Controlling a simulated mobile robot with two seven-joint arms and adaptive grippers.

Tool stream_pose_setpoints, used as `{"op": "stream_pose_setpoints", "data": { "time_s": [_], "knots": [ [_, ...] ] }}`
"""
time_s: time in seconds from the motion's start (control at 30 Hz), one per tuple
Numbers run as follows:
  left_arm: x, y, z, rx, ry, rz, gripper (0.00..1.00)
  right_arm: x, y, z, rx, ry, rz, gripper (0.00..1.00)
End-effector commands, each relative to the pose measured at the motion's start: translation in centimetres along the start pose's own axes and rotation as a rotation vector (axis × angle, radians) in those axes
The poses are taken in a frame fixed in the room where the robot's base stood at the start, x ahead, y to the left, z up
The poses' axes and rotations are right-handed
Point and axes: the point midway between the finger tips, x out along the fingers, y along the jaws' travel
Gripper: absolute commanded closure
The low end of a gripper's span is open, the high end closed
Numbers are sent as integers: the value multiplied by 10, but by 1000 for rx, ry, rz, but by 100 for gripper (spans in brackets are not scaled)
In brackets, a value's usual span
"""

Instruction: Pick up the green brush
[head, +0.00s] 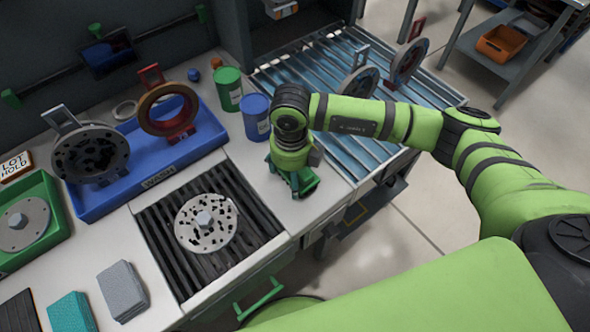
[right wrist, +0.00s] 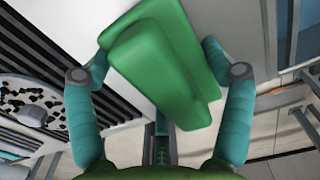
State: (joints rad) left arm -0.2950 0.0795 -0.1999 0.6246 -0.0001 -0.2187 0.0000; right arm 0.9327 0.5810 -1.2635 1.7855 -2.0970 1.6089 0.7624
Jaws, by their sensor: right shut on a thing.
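The green brush (right wrist: 165,65) fills the upper middle of the right wrist view as a stepped green block. It sits between the two teal fingers of my right gripper (right wrist: 160,74), which are closed on its sides. In the head view my right gripper (head: 294,183) points down at the right end of the white worktop, and part of the brush (head: 309,183) shows beside it. I cannot tell whether the brush touches the worktop. My left gripper is in neither view.
A black slatted grate (head: 165,222) with a speckled disc (head: 206,222) lies left of the gripper. Green (head: 229,88) and blue (head: 256,116) cans stand behind it, close to the arm. A blue wash tray (head: 95,205) is further left. A roller conveyor (head: 345,150) runs at the right.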

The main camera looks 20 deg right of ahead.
Motion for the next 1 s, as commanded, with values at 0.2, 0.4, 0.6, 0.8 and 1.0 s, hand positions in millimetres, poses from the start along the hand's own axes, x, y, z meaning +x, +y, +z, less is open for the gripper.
{"op": "stream_pose_setpoints", "data": {
  "time_s": [0.2, 0.4, 0.6, 0.8, 1.0],
  "knots": [
    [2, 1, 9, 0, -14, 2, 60, -4, 0, 0, 0, 0, 1, 55],
    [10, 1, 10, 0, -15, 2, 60, -26, 0, 1, 0, -5, -1, 56],
    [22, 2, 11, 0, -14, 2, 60, -55, -19, -25, 2, -3, -3, 56],
    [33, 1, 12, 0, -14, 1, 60, -82, -43, -62, 2, -2, -4, 56],
    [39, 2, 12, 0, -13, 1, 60, -102, -60, -87, 2, -1, -1, 56]
  ]
}}
